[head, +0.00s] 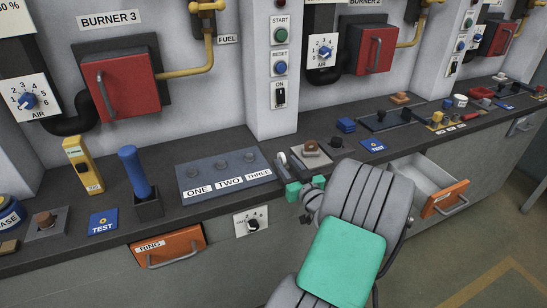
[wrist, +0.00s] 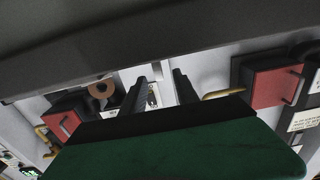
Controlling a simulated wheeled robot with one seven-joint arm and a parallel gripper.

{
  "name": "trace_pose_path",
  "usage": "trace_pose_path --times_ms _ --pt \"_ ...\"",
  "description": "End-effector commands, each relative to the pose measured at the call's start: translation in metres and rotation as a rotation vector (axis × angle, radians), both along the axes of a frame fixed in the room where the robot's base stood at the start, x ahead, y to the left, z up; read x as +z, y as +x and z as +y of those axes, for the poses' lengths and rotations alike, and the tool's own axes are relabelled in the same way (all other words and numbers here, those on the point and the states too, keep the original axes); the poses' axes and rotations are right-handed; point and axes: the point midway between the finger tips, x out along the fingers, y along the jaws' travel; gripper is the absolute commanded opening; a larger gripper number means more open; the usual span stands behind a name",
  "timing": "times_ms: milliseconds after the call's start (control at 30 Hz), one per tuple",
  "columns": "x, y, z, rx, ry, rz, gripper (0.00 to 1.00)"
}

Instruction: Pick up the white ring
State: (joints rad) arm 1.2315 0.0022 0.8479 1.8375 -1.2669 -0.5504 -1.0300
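A small white ring-like thing (head: 282,158) stands on the dark counter, right of the ONE TWO THREE panel. It is small in the head view, and I cannot make it out in the wrist view. My gripper shows in the wrist view (wrist: 160,75) with two dark fingers apart and nothing seen between them. In the head view, green and grey parts of my arm's end are at the counter's front edge, just below and right of the ring.
An orange drawer labelled RING (head: 168,248) is at the counter front. A drawer on the right (head: 425,182) stands open. A blue-handled lever (head: 134,172), the button panel (head: 225,173) and a brown-topped block (head: 311,150) rise from the counter.

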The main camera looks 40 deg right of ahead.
Motion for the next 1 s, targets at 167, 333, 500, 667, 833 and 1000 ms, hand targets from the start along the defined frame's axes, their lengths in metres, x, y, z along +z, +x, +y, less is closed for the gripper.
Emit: trace_pose_path --times_ms 167,333,500,667,833,1000 --pt "0.002 0.019 -0.008 -0.002 -0.001 -0.001 0.36" --pt "0.006 0.044 -0.017 -0.005 -0.001 0.000 0.36" --pt "0.004 0.069 -0.023 -0.006 -0.001 0.001 0.36" --pt "0.003 0.072 -0.024 -0.007 0.000 0.001 0.36" --pt "0.003 0.072 -0.023 -0.005 0.000 0.001 0.28" --pt "0.003 0.072 -0.023 -0.005 0.000 0.001 0.14"
